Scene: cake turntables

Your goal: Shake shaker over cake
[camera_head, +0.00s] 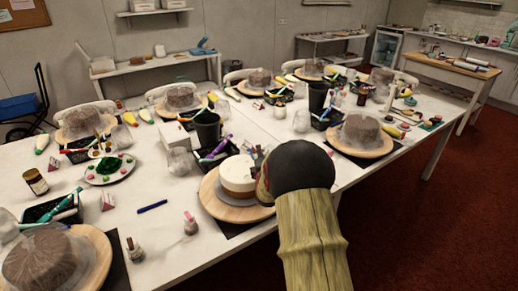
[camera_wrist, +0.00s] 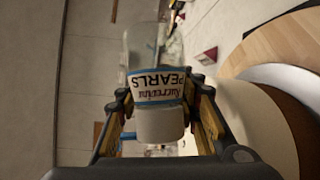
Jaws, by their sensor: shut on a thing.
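The shaker (camera_wrist: 158,88) has a clear body, a blue-edged label reading PEARLS and a white cap. In the wrist view my gripper (camera_wrist: 160,108) is shut on it, one finger on each side. The cake (camera_head: 238,174), white on top with a brown band around its lower side, sits on a round wooden turntable (camera_head: 222,207). In the wrist view the cake (camera_wrist: 285,75) is at the right, apart from the shaker. In the head view my arm covers the turntable's right part and most of my gripper; I cannot make out the shaker clearly there.
A black cup (camera_head: 207,130) and a tray of coloured tools (camera_head: 216,152) stand behind the cake. Several other turntables with brown cakes fill the long white table. Bare tabletop shows left of the turntable.

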